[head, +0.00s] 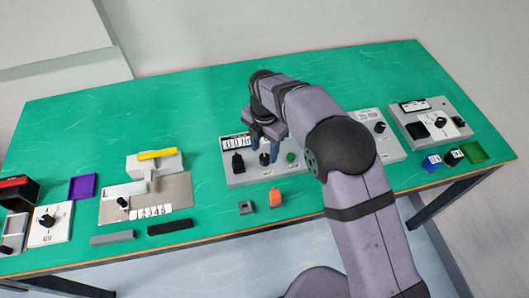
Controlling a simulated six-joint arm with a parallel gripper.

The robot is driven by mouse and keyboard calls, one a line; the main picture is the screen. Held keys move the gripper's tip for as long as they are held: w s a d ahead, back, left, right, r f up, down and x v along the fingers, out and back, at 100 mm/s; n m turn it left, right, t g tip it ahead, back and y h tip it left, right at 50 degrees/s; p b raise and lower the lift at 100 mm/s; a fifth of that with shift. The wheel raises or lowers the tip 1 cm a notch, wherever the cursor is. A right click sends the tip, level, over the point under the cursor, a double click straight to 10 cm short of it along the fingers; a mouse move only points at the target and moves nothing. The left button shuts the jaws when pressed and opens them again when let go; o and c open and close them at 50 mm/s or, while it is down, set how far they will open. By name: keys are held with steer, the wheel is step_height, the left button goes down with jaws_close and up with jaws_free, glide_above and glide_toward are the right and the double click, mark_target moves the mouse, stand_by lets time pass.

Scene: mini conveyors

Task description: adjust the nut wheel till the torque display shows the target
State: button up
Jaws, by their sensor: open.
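A light grey panel (240,180) stands near the middle of the green table. It has a white display (234,142) with dark digits too small to read surely. A black knob (238,163) sits on its left, a second dark knob (264,159) in the middle and a green button (291,157) on the right. I cannot tell which knob is the nut wheel. My gripper (265,144) is open and points down over the middle knob; its fingers look close above or beside it. Contact cannot be told. My arm hides part of the panel's right side.
A grey block (246,207) and an orange block (276,199) lie in front of the panel. Panels with dials (379,127) (440,122) stand to the right. A yellow-topped device (157,154) and a purple tray (84,187) are at left. The table's back is clear.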

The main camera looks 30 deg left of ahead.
mark_target(265, 157)
steer(key=shift+f+p, duration=0.4)
steer(key=shift+f, duration=1.25)
steer(key=shift+c, duration=0.6)
steer(key=c, duration=0.9)
steer(key=shift+c, duration=0.2)
